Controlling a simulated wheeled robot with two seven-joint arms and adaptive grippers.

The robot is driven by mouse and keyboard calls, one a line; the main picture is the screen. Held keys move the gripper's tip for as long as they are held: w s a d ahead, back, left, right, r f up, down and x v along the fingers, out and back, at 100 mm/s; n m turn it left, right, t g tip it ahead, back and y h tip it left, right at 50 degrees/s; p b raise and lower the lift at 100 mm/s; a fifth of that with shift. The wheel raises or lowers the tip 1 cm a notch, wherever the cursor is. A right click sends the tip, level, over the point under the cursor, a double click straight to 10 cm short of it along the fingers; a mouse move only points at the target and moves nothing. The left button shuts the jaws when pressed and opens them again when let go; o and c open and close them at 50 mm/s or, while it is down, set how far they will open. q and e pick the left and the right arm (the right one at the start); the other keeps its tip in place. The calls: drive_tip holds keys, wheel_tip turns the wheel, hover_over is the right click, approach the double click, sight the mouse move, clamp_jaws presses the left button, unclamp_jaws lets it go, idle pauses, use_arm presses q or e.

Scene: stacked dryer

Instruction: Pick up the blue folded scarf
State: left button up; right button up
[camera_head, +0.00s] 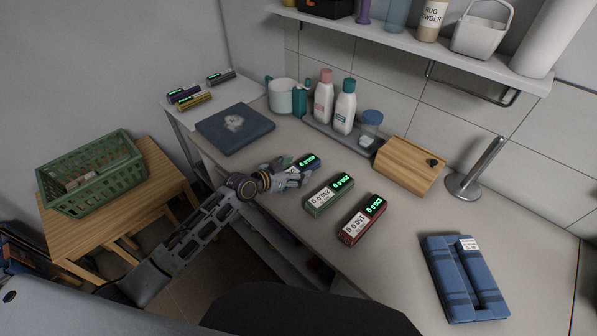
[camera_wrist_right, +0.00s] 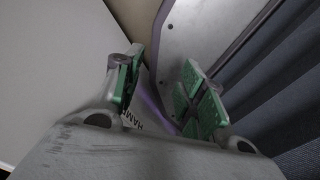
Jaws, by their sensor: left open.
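The blue folded scarf (camera_head: 466,278) lies flat at the right end of the counter, with darker bands across it and a small white label at its far edge. My left gripper (camera_head: 297,174) is open over the counter's front edge, well to the left of the scarf and right by a blue box with a green display. Whether it touches that box I cannot tell. My right gripper (camera_wrist_right: 165,95) shows only in its wrist view, with its green-padded fingers apart and nothing seen held. The scarf does not show clearly in that wrist view.
A green box (camera_head: 329,195) and a red box (camera_head: 362,220) with displays lie between my left gripper and the scarf. A wooden box (camera_head: 410,165) and a metal stand (camera_head: 478,175) are behind. The counter beside the scarf is clear. A shelf (camera_head: 420,50) hangs above.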

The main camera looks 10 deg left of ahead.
sight(296, 169)
use_arm(q)
drive_tip(key=shift+c, duration=0.4)
drive_tip(key=c, duration=1.4)
drive_tip(key=shift+r, duration=0.1)
clamp_jaws()
drive_tip(key=shift+w+r, duration=0.1)
wheel_tip(296, 169, up, 10)
drive_tip(key=shift+b, duration=0.3)
